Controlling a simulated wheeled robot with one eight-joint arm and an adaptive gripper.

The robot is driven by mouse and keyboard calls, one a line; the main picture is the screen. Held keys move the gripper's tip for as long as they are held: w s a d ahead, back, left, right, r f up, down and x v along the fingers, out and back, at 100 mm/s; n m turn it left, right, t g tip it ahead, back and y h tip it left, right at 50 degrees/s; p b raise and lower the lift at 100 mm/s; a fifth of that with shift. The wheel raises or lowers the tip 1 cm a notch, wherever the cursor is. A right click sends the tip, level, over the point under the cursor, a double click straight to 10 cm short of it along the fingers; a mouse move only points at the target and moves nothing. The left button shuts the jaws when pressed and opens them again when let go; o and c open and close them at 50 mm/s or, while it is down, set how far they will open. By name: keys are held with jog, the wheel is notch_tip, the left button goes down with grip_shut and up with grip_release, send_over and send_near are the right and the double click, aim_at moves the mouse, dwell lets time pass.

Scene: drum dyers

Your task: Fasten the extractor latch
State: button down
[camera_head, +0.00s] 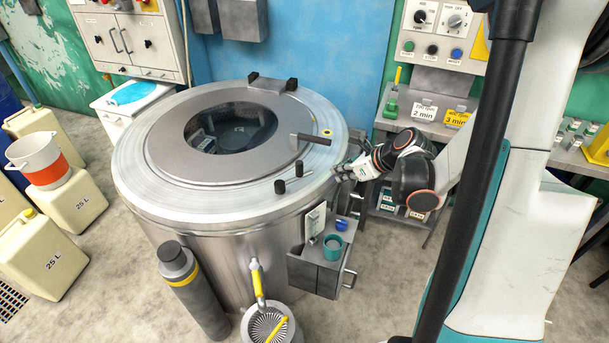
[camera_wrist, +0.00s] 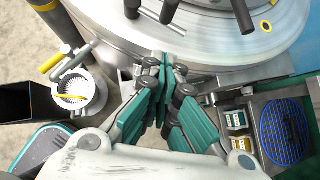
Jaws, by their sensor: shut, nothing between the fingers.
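The extractor (camera_head: 225,215) is a large round steel drum, its ring-shaped lid (camera_head: 215,172) lying flat on top around a dark window. A black latch handle (camera_head: 310,139) sits on the right of the lid near a yellow dot (camera_head: 327,132). Two short black pegs stand front right, the nearer one (camera_head: 280,186) and the farther one (camera_head: 299,168). In the wrist view the handle (camera_wrist: 242,15) and pegs (camera_wrist: 168,10) show at the top, with a thin metal bar (camera_wrist: 160,22) beside them. My gripper (camera_head: 340,173) is shut and empty at the drum's right rim; its fingertips (camera_wrist: 163,75) point toward the rim.
A grey side shelf (camera_head: 325,255) with a teal mug (camera_head: 333,247) juts from the drum's front right. A dark cylinder (camera_head: 188,285) and a white bucket (camera_head: 268,325) stand in front. A control panel (camera_head: 440,30) and bench (camera_head: 425,120) are behind right. Floor is clear at front right.

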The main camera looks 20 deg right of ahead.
jog(key=shift+f+m, duration=0.1)
jog(key=shift+m, duration=0.2)
jog(key=b, duration=0.5)
send_near(302, 174)
jog(key=shift+x, duration=2.45)
jog(key=shift+s+f, duration=0.15)
jog(key=shift+w+d, duration=0.15)
jog(key=shift+w, duration=0.1)
